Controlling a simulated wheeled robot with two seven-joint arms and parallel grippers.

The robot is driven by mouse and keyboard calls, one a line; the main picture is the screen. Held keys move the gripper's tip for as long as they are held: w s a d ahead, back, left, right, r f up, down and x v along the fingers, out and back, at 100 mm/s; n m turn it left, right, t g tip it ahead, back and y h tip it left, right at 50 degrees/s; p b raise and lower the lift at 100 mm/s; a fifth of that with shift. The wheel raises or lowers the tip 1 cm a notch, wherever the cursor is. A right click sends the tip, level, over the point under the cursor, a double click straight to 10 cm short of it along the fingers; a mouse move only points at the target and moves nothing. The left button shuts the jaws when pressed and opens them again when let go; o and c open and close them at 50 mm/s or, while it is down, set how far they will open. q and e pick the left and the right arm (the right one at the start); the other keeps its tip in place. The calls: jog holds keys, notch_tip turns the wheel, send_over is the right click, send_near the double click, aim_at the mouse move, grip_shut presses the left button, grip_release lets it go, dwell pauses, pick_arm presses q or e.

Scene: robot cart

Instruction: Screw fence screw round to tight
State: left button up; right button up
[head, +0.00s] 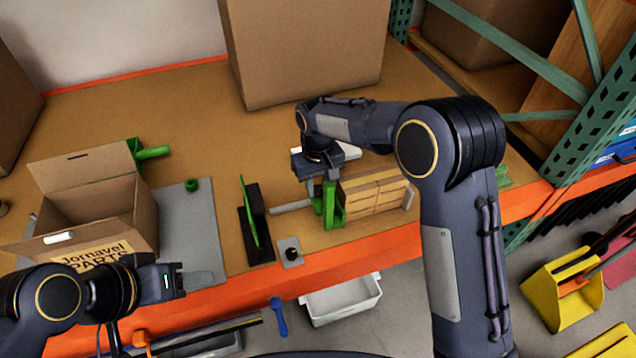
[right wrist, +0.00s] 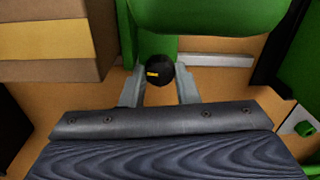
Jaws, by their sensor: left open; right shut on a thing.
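The fence screw (right wrist: 160,75) shows in the right wrist view as a round black head with a small yellow mark. It sits against the green fence (right wrist: 205,14), which stands upright on the bench in the head view (head: 333,204). My right gripper (right wrist: 158,88) is shut on the screw head, with one grey finger on each side of it. In the head view my right gripper (head: 322,178) covers the screw. My left gripper (head: 176,282) is open and empty over the bench's front edge, near the open cardboard box.
A stack of wooden blocks (head: 374,194) stands right beside the fence. A black stand with a green plate (head: 255,222) is to its left. An open cardboard box (head: 95,215) and a grey mat (head: 203,225) lie further left. A large carton (head: 305,50) stands behind.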

aim_at(318, 188)
dwell(0.3)
jog(key=o, duration=1)
jog(key=shift+r, duration=3.95)
